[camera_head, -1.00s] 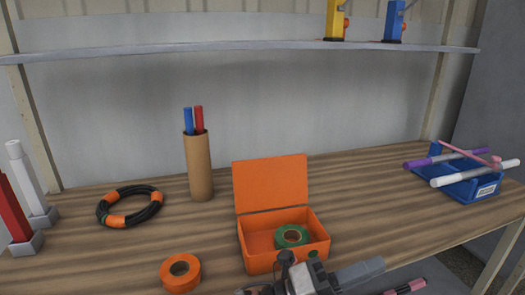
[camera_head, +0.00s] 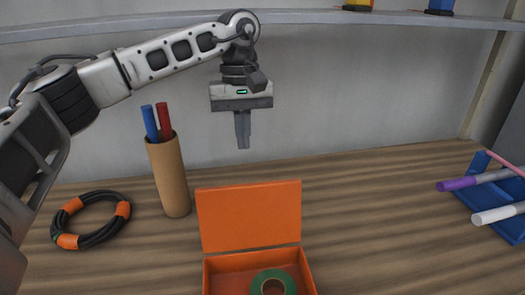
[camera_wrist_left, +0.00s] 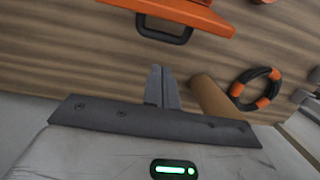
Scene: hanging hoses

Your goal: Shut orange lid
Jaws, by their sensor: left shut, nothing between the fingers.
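The orange lid (camera_head: 249,216) stands upright, open, at the back edge of the orange box (camera_head: 206,272). A roll of green tape (camera_head: 273,284) lies inside the box. My left gripper (camera_head: 243,146) is shut and empty, fingers pointing down, above and behind the open lid. In the left wrist view, the shut fingertips (camera_wrist_left: 161,72) are near a dark handle (camera_wrist_left: 165,32) below the orange lid's edge (camera_wrist_left: 185,12); they are apart from it. The box's front is cut off at the bottom of the head view. My right gripper is not in view.
A cardboard tube (camera_head: 168,178) with a blue and a red marker stands left of the lid. A coiled black hose (camera_head: 92,219) lies farther left. A blue holder (camera_head: 493,205) with pens is at the right. A shelf (camera_head: 320,18) runs above. The table right of the box is clear.

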